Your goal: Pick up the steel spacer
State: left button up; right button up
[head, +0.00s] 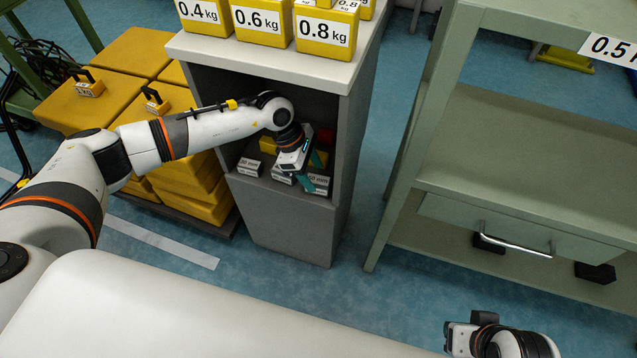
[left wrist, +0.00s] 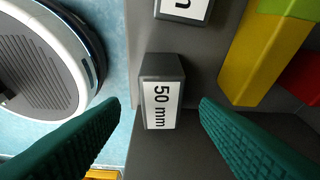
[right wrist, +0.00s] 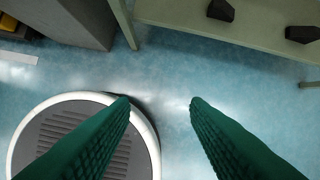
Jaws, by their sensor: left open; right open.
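A dark grey block labelled "50 mm" (left wrist: 163,67), which looks like the steel spacer, lies on the cabinet shelf near its edge. In the left wrist view it sits between the fingertips of my open left gripper (left wrist: 160,105), with no clear contact. In the head view the left gripper (head: 313,172) reaches down into the cabinet opening over the "50 mm" block (head: 318,183), partly covering it. My right gripper (right wrist: 158,102) is open and empty above the floor; in the head view only its wrist part shows at the lower right.
Another labelled block (head: 248,166) lies left on the shelf (left wrist: 217,45), and yellow, green and red blocks (left wrist: 262,55) lie deeper in. The grey cabinet (head: 280,220) has walls beside the opening and yellow weights (head: 325,30) on top. A green workbench (head: 500,180) stands right.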

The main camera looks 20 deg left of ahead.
aim_at(315, 179)
pick_arm(q)
jog(key=x, duration=0.3)
jog(key=shift+a+f+b, duration=0.1)
jog(key=shift+a+b, duration=0.05)
jog(key=shift+b, duration=0.2)
jog(key=shift+d+f, duration=0.25)
jog(key=shift+f, duration=0.25)
jog(key=shift+d+f, duration=0.1)
jog(key=shift+f, duration=0.05)
grip_shut()
jog(key=shift+w, duration=0.15)
pick_arm(e)
jog(key=shift+w+a+f+t, duration=0.15)
jog(key=shift+w+t, duration=0.1)
jog(key=shift+w, duration=0.3)
jog(key=shift+w+a+f+t, duration=0.1)
jog(key=shift+w+t, duration=0.15)
jog(key=shift+w, duration=0.25)
